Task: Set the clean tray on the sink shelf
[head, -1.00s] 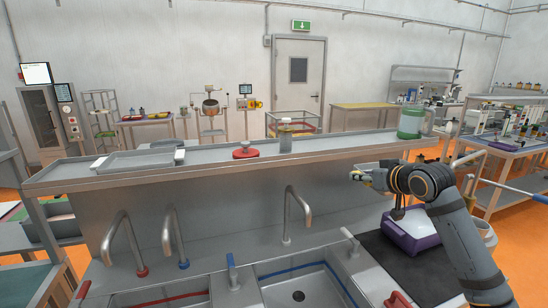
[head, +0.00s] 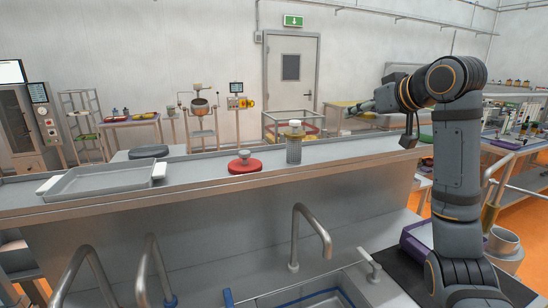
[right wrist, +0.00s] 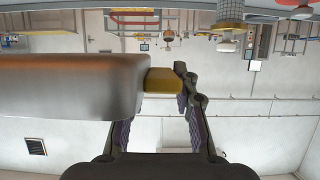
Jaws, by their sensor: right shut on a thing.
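The shallow grey tray (head: 105,183) with white end grips rests on the left part of the raised grey sink shelf (head: 215,190). My right gripper (head: 366,108) is raised above the shelf's right part, well apart from the tray. In the right wrist view, my right gripper (right wrist: 165,80) is shut on the yellow-brown end of a silver-grey object (right wrist: 70,85). This object hides much of one finger; I cannot tell what it is. It does not show clearly in the head view. My left gripper is not in view.
A red-based item (head: 245,165) and a clear jar (head: 294,146) stand mid-shelf. Curved taps (head: 300,235) rise in front, above the sink (head: 300,295). A purple box (head: 415,245) stands at lower right, partly behind my right arm. The shelf is clear between tray and red-based item.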

